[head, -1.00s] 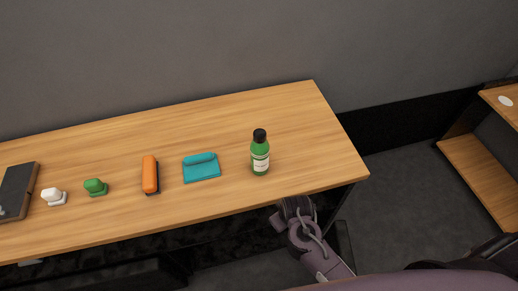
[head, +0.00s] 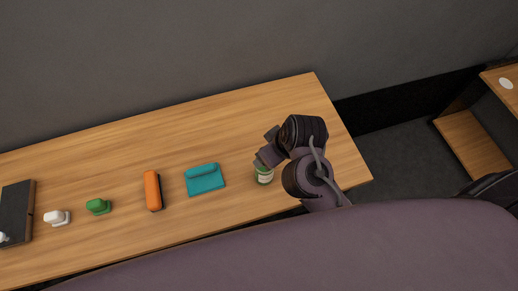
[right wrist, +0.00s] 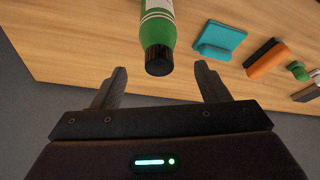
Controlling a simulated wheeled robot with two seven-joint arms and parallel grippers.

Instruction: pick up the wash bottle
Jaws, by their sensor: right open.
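The wash bottle, green with a white label and black cap, stands on the wooden table. In the head view only its lower part (head: 264,177) shows, as my right gripper (head: 268,151) covers its top. In the right wrist view the bottle (right wrist: 159,30) is at the top middle, its cap towards me. My right gripper (right wrist: 159,84) is open there, with the cap just ahead of and between its two fingertips, apart from both. My left gripper is not in view.
On the table (head: 110,155), left of the bottle, are a teal item (head: 205,180), an orange item (head: 152,190), a green item (head: 98,206), a white item (head: 57,218) and a dark board (head: 17,212). The table's right end is clear. Another wooden shelf (head: 473,145) stands at right.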

